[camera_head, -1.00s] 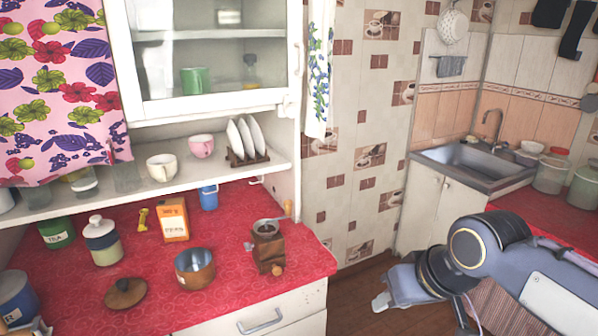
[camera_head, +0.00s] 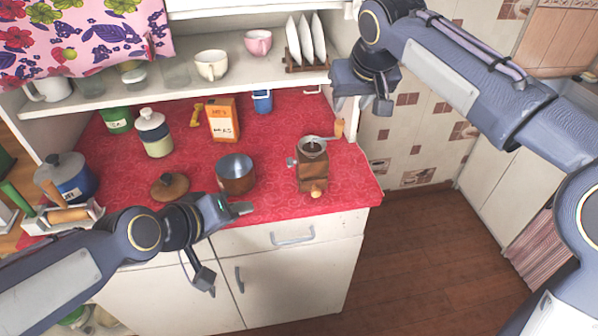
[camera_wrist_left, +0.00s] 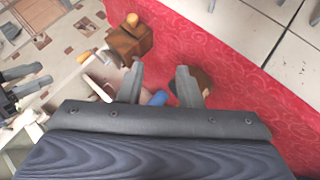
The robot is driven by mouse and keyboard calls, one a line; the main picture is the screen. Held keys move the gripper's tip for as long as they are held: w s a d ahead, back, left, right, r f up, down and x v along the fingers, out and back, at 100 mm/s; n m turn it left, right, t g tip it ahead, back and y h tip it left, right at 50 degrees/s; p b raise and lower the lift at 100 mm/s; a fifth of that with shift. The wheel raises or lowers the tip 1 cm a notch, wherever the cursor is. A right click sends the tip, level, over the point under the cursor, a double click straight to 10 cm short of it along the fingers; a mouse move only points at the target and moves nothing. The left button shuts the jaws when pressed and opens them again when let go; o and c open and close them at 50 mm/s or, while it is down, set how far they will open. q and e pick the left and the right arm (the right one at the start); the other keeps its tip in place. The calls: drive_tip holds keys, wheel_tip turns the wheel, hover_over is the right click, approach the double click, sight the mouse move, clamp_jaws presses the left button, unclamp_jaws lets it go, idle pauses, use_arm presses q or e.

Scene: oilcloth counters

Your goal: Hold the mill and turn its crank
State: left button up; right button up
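The wooden coffee mill (camera_head: 312,170) stands upright near the right end of the red counter. Its metal crank (camera_head: 322,139) reaches right to a wooden knob (camera_head: 339,128). A small drawer knob faces the front. My left gripper (camera_head: 222,245) is open and empty at the counter's front edge, left of the mill. My right gripper (camera_head: 362,106) hangs above and right of the crank knob, apart from it; its fingers look spread and empty. In the left wrist view the mill (camera_wrist_left: 130,43) lies beyond the open left fingers (camera_wrist_left: 160,88), towards the upper left.
A copper-coloured pot (camera_head: 236,178) stands left of the mill, close to my left gripper. A wooden lid (camera_head: 170,187), a lidded jar (camera_head: 155,135), an orange box (camera_head: 223,120) and a blue mug (camera_head: 262,101) are further left or behind. A shelf (camera_head: 200,92) overhangs the back.

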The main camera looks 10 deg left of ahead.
sight(290, 167)
use_arm(q)
drive_tip(key=w+d+f+n+t+y, duration=0.1)
drive_tip(key=w+d+n+t+y, duration=0.1)
drive_tip(key=w+n, duration=0.2)
drive_tip(key=w+d+f+n+t+y, duration=0.2)
drive_tip(key=w+d+n+t+y, duration=0.1)
drive_tip(key=w+n, duration=0.2)
drive_tip(key=w+d+f+n+t+y, duration=0.2)
drive_tip(key=w+d+n, duration=0.1)
drive_tip(key=w+n, duration=0.2)
drive_tip(key=shift+w+d+f, duration=0.1)
drive_tip(key=shift+w+d, duration=0.1)
drive_tip(key=shift+w, duration=0.9)
drive_tip(key=n+y, duration=0.1)
drive_tip(key=s+f+n+t+y, duration=0.1)
drive_tip(key=shift+s+d+f+y, duration=0.15)
drive_tip(key=shift+d+y, duration=0.1)
drive_tip(key=shift+y, duration=0.15)
drive_tip(key=shift+x, duration=3.9)
clamp_jaws()
use_arm(e)
drive_tip(key=shift+o, duration=0.4)
